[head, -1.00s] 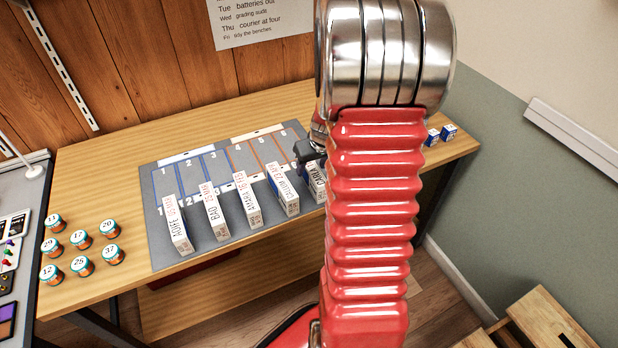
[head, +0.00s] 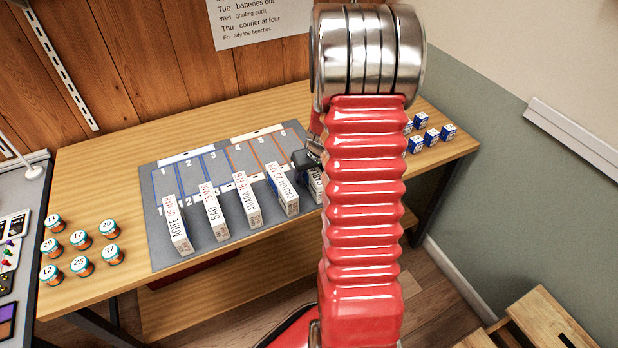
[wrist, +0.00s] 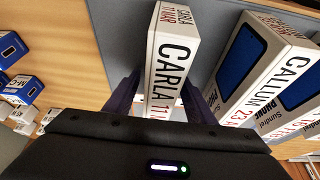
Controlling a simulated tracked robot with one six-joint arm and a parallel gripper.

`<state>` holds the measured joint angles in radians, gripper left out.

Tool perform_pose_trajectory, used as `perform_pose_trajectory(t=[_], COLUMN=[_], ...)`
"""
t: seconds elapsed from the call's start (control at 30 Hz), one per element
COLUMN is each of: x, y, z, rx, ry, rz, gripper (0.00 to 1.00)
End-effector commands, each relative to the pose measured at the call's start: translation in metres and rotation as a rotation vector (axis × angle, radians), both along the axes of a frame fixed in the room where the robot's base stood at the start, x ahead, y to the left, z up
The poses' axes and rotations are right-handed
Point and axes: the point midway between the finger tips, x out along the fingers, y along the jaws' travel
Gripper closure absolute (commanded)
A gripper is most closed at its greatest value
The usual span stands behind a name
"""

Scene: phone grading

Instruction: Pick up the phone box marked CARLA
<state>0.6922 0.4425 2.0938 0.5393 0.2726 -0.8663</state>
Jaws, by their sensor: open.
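The phone box marked CARLA (wrist: 173,62) is a white upright box with dark lettering and a red date, in the middle of the wrist view. My gripper (wrist: 158,98) is open, with one dark finger on each side of the CARLA box's near end. I cannot tell whether the fingers touch it. In the head view, only a strip of the CARLA box (head: 315,184) shows at the right end of the row; my red arm hides the rest. My gripper (head: 306,160) shows there as a dark part at the box's top.
The CALLUM box (wrist: 270,65) stands close on the right in the wrist view. Small blue-and-white boxes (head: 431,136) sit at right, numbered jars (head: 81,239) at left.

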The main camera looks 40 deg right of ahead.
Motion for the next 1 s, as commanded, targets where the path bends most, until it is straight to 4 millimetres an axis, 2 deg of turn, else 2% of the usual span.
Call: perform_pose_trajectory(t=[0.43, 1.0], x=[0.0002, 0.0003], y=[0.0003, 0.0006], z=[0.0005, 0.0005], rx=[0.0, 0.001], ry=[0.0, 0.0], rz=[0.001, 0.001], gripper=[0.51, 0.91])
